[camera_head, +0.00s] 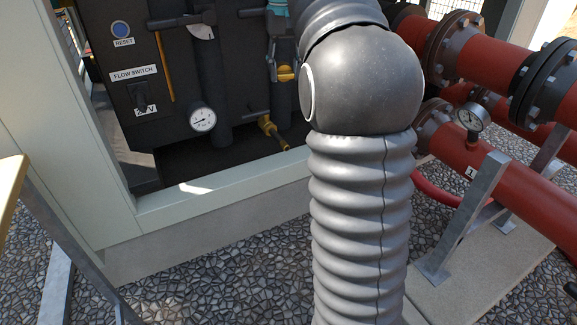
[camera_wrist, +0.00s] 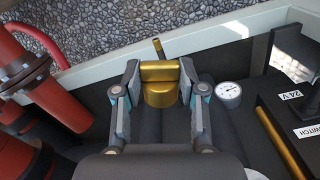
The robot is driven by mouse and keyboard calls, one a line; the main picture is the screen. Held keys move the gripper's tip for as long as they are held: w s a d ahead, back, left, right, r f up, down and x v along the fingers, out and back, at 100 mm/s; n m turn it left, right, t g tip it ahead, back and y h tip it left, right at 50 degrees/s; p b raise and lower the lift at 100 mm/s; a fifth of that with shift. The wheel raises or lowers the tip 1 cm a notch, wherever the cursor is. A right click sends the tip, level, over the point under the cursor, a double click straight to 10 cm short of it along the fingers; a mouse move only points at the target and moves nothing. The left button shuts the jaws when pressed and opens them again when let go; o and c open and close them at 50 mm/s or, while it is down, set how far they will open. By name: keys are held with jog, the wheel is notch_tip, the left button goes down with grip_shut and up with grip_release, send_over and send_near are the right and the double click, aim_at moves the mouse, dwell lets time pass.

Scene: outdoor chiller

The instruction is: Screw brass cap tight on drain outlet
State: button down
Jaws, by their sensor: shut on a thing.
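The brass cap (camera_wrist: 160,93) sits between the two fingertips of my gripper (camera_wrist: 160,71) in the wrist view, and the fingers are shut on it. In the head view the cap (camera_head: 287,73) shows as a small yellow-gold piece left of my arm, at the end of my gripper (camera_head: 283,66). The brass drain outlet (camera_head: 270,128) is low in the dark cabinet, below the cap in the picture, angled down to the right.
A round gauge (camera_head: 203,119) on a black pipe stands left of the outlet. The pale cabinet sill (camera_head: 215,194) runs in front. Red flanged pipes (camera_head: 500,165) and a grey metal support (camera_head: 466,217) are at the right. My arm covers the head view's middle.

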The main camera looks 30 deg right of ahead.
jog(key=s+d+f+n+b, duration=0.1)
jog(key=f+b, duration=0.3)
jog(key=f, duration=0.8)
jog(key=s+d+f+n+b, duration=0.2)
jog(key=s+f+b, duration=0.1)
jog(key=f, duration=0.9)
jog(key=shift+d+f+b, duration=0.2)
jog(key=shift+f+b, duration=0.2)
jog(key=shift+b, duration=0.2)
jog(key=shift+s+r+p, duration=0.1)
jog(key=shift+s+p, duration=0.1)
jog(key=shift+p, duration=0.15)
jog(key=shift+w+a+p, duration=0.1)
jog(key=shift+w+p, duration=1.65)
jog(key=shift+w, duration=1.15)
jog(key=shift+w+p, duration=0.95)
jog(key=shift+w, duration=0.25)
